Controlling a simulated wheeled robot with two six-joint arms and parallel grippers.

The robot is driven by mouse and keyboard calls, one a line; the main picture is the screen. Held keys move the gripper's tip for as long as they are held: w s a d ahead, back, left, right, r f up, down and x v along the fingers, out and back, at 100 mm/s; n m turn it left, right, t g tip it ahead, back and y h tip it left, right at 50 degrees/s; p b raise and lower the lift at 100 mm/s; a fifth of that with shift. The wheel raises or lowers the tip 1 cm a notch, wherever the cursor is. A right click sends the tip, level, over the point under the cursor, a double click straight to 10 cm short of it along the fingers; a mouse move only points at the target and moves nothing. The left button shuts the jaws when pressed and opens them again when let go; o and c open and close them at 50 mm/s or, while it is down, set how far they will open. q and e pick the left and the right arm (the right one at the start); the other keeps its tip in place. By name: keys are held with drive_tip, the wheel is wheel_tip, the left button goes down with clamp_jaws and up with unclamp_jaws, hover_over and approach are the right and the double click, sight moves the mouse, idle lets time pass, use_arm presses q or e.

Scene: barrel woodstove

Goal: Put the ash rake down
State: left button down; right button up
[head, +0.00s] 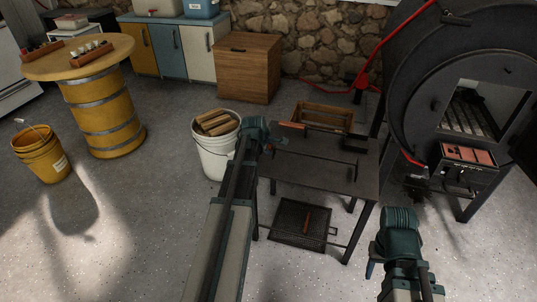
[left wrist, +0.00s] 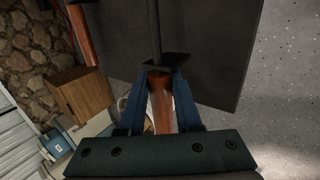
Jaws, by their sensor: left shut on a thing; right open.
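The ash rake has a reddish-brown wooden handle (left wrist: 161,103) and a thin dark rod (head: 315,158). My left gripper (head: 278,142) is shut on the handle, with the fingers on either side of it in the left wrist view (left wrist: 160,88). The rod runs right over the dark table (head: 325,178) to a small dark head near its right side. I cannot tell whether the rake touches the tabletop. My right gripper (head: 373,262) is open and empty, low in front of the table's right side.
A second orange-handled tool (head: 293,125) and a wooden box (head: 326,117) are at the table's back. A white bucket of firewood (head: 214,160) stands left. The black barrel stove (head: 420,100) stands right. A mesh tray (head: 290,220) lies below the table. The front tabletop is clear.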

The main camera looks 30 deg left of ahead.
use_arm(q)
wheel_tip(320, 180, down, 3)
drive_tip(key=shift+b, duration=1.1)
drive_tip(key=shift+r, duration=0.15)
drive_tip(key=c, duration=0.6)
unclamp_jaws()
drive_tip(key=shift+r, duration=0.1)
drive_tip(key=p+v, duration=1)
drive_tip(key=v, duration=0.2)
